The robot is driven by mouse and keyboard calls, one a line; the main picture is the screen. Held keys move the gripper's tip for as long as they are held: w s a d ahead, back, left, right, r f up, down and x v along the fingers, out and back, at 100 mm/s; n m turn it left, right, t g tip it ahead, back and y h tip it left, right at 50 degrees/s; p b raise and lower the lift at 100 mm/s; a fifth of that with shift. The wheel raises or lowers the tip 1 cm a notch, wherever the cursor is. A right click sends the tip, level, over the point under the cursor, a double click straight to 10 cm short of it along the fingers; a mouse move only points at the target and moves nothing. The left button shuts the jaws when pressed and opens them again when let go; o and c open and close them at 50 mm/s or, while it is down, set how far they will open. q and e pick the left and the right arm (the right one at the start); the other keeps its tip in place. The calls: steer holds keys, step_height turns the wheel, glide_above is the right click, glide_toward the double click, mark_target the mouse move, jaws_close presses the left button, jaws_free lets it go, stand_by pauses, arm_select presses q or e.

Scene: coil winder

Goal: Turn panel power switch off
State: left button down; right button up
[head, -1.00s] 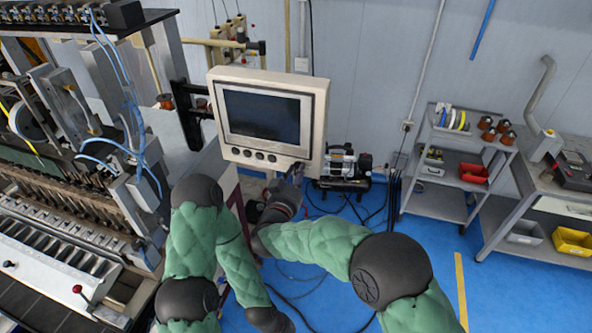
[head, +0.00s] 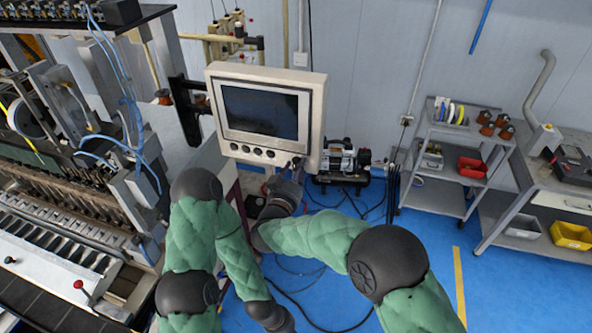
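The control panel (head: 313,119) is a cream box with a dark screen (head: 260,112), held on a bracket beside the machine. Several dark round knobs (head: 258,152) sit in a row under the screen. My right gripper (head: 297,164) is at the panel's lower right corner, to the right of these knobs. It seems to touch or nearly touch the panel face and hides what lies behind it. Its fingers are too small and dark to tell open from shut. My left arm hangs down at the lower left; its gripper is not visible. The power switch's position cannot be made out.
The coil winder (head: 70,215) with its blue hoses fills the left side. A compressor (head: 342,162) stands on the floor behind the panel, with loose cables around it. A grey shelf cart (head: 436,197) and a workbench (head: 520,195) stand at the right. Blue floor between is mostly clear.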

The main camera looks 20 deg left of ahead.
mark_target(300, 136)
steer(key=shift+r, duration=0.1)
steer(key=shift+a+r, duration=0.1)
steer(key=shift+r, duration=0.05)
step_height(300, 136, up, 10)
steer(key=shift+f, duration=0.25)
stand_by(0.3)
